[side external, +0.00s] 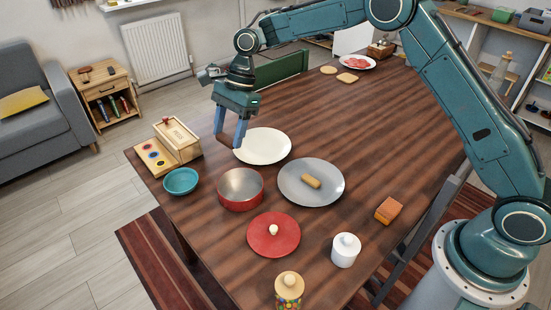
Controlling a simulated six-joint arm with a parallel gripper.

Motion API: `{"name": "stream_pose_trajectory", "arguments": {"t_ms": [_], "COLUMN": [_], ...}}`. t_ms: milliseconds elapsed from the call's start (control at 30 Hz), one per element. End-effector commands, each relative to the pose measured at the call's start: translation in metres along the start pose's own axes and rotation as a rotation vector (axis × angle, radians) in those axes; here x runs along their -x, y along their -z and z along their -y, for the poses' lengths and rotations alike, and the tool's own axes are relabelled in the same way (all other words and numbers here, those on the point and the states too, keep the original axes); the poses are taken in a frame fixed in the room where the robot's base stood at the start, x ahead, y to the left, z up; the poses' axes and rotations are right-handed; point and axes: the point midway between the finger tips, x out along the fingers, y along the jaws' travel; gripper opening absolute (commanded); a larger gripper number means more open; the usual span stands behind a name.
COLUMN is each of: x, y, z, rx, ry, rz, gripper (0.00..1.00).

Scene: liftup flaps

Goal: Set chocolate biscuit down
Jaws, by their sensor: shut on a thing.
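My gripper (231,140) hangs with its blue fingers pointing down at the left edge of the white plate (270,148). It is shut on a dark brown thing, the chocolate biscuit (228,142), which is small and partly hidden by the fingers. I cannot tell whether the biscuit touches the table or plate. The white plate looks otherwise empty. A tan biscuit (311,181) lies on the grey plate (325,196) to the right. A wooden box (177,139) with a lettered front and a board with coloured round spots (153,156) stand left of my gripper.
A teal bowl (181,181), a red pot (240,188) and its red lid (262,242) stand in front. A white jar (345,251), a jar of sweets (288,291) and an orange-brown block (389,209) are nearer. The table (375,120) is clear right of the plates.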

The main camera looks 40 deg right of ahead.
Motion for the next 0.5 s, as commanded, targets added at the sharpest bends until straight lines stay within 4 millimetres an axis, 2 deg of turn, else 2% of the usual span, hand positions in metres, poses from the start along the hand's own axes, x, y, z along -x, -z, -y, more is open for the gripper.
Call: {"name": "stream_pose_trajectory", "arguments": {"t_ms": [267,367,500], "x": [0.005,0.012,0.026], "y": [0.011,0.027,0.058], "z": [0.006,0.014,0.028], "rx": [-0.060,-0.138,-0.296], "ry": [0.024,0.055,0.119], "rz": [-0.003,-0.007,-0.011], "gripper": [0.34,0.34,0.34]}}
